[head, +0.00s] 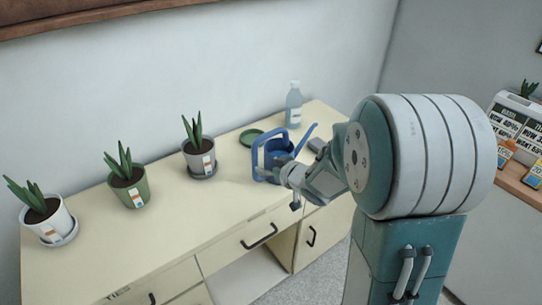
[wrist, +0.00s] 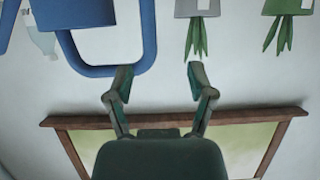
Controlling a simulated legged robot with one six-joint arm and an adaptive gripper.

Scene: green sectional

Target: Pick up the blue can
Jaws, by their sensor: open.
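The blue can (head: 271,157) is a watering can with a loop handle and a long spout. It stands upright on the pale cabinet top, with its spout toward the upper right in the head view. The gripper (head: 283,172) is close in front of it and partly hides its lower part. In the wrist view the picture is upside down. The blue can's body (wrist: 86,14) is at the upper left, and its handle's corner shows just beyond my open fingers (wrist: 160,75). The jaws hold nothing. I cannot tell whether a finger touches the handle.
A clear bottle (head: 294,104) and a green dish (head: 251,137) stand behind the can. A grey item (head: 317,145) lies to its right. Potted plants in a white pot (head: 200,158), a green pot (head: 131,190) and another white pot (head: 49,222) stand to the left.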

